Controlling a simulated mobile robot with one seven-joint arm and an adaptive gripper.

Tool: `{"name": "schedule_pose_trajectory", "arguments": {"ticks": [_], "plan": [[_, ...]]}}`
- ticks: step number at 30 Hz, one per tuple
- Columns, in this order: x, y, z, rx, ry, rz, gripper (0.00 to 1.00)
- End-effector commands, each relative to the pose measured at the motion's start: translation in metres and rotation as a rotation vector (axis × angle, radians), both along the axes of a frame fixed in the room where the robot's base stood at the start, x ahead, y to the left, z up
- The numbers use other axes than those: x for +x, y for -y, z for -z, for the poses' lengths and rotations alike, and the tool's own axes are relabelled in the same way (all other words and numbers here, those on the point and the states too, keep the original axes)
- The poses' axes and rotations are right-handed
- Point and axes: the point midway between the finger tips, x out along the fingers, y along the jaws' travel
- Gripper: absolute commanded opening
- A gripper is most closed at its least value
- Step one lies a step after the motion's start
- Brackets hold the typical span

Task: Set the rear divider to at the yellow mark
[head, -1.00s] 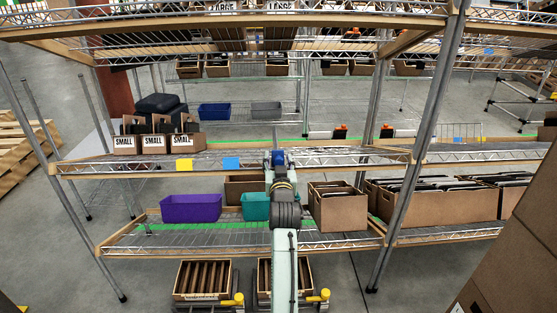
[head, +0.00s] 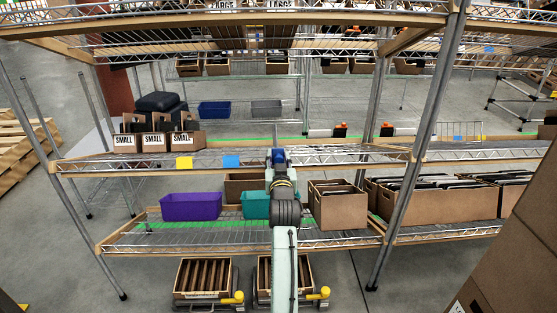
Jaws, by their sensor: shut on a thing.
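The yellow mark (head: 184,162) is on the front edge of the middle shelf (head: 110,164), left of a blue mark (head: 231,161). My gripper (head: 278,152) is at that shelf, right of both marks, seen from behind along my arm. Its fingers are shut on the rear divider, which my wrist hides almost wholly. I cannot make out the divider's outline or its tilt.
Several cartons labelled SMALL (head: 153,142) stand on the middle shelf at left. A purple bin (head: 190,206), a teal bin (head: 255,205) and an open carton (head: 338,208) are on the lower shelf. An upright post (head: 418,140) stands at right. The shelf left of my gripper looks clear.

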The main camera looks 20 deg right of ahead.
Motion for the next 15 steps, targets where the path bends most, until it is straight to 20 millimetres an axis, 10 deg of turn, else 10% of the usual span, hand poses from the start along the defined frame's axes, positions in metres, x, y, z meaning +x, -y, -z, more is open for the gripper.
{"name": "schedule_pose_trajectory", "arguments": {"ticks": [15], "plan": [[0.005, -0.018, 0.0, -0.001, 0.0, -0.005, 0.0]]}}
